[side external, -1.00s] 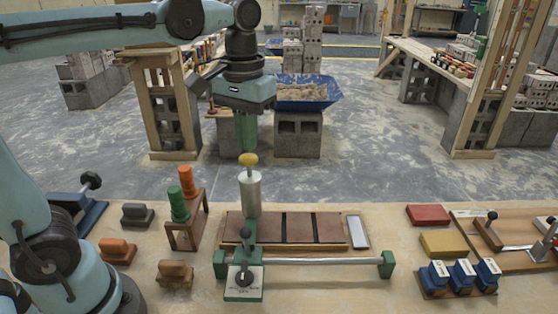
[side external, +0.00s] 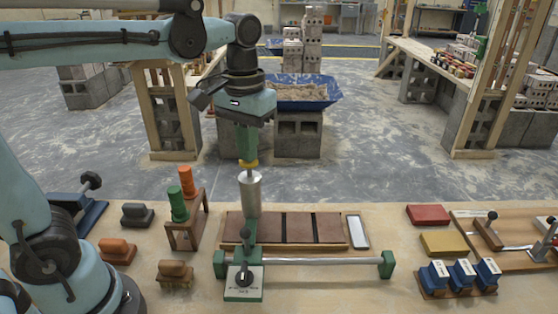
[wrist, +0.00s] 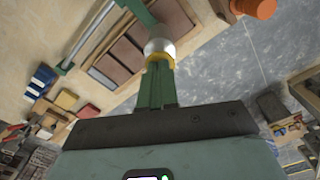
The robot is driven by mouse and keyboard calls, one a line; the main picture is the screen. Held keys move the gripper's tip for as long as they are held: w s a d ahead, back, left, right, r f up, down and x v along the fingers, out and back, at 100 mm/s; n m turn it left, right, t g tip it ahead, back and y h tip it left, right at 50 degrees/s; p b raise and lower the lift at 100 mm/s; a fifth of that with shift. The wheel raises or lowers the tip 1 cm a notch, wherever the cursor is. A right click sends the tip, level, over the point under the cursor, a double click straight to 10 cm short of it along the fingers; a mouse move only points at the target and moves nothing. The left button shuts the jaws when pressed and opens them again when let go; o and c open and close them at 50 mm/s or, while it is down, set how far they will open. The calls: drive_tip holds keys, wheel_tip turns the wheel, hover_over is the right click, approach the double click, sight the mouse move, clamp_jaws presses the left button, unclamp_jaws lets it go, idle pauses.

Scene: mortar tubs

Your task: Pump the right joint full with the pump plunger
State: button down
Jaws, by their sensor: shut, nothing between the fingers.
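My gripper (side external: 247,157) is shut, its green fingers pointing straight down. Its tips meet the yellow knob of the pump plunger (side external: 249,165) from above and hide the knob's top. A short rod shows between knob and silver pump cylinder (side external: 251,195). The pump stands upright on a green carriage (side external: 245,262) on the rail, at the left part of the brick row. In the wrist view the fingers (wrist: 157,88) end at the yellow knob (wrist: 160,60). The right joint (side external: 315,228) is a dark strip between bricks, right of the pump; another dark joint (side external: 284,228) lies nearer.
The rail (side external: 320,261) runs in front of the bricks to a green end block (side external: 386,264). Orange and green handles (side external: 182,198) stand in a wooden rack at left. A pale bar (side external: 357,231) lies right of the bricks. Blue blocks (side external: 461,275) sit front right.

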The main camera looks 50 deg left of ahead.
drive_tip(key=shift+f, duration=0.3)
drive_tip(key=shift+r, duration=0.8)
drive_tip(key=shift+f, duration=0.15)
idle(0.3)
